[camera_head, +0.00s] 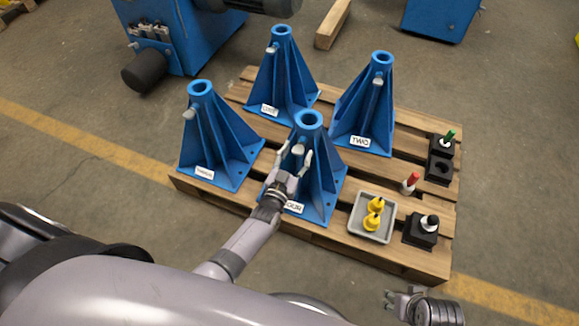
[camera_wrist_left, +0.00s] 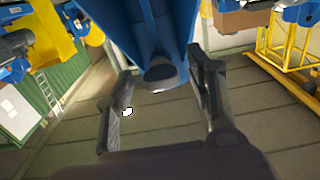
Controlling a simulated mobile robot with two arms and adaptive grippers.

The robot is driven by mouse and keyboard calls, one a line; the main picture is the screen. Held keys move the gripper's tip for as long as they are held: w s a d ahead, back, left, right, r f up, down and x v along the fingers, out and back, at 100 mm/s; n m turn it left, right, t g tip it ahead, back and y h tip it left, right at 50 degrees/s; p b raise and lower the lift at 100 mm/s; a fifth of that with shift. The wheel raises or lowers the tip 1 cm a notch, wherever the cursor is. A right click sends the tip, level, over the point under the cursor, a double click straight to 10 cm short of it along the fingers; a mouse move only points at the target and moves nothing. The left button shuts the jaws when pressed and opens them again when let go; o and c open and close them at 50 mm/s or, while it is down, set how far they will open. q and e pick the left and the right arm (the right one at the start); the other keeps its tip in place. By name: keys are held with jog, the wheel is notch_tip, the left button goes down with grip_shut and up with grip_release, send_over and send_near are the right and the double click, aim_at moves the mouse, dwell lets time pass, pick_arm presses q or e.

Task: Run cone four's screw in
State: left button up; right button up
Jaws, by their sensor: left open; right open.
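Cone four (camera_head: 319,178) is the blue ribbed stand at the near middle of the pallet, its label partly covered by my left arm. Its screw (camera_head: 298,149) has a pale head sticking out of the upper front. My left gripper (camera_head: 296,156) is open at the screw, one finger on either side. In the left wrist view the screw's dark round head (camera_wrist_left: 160,74) shows between the spread fingers of my left gripper (camera_wrist_left: 164,88); I cannot tell whether they touch it. My right gripper (camera_head: 397,299) is open and empty, off the pallet's near right corner.
Cone three (camera_head: 213,150), cone two (camera_head: 370,110) and another blue cone (camera_head: 281,75) stand around cone four on the wooden pallet (camera_head: 410,262). A grey tray (camera_head: 358,231) with yellow pieces, a red-topped piece (camera_head: 410,183) and black blocks (camera_head: 420,236) sit at the right.

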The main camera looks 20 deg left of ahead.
pick_arm(q)
jog(key=s, duration=1.1)
jog(key=shift+a, duration=0.2)
pick_arm(e)
jog(key=shift+s+f, duration=0.1)
jog(key=shift+s, duration=0.05)
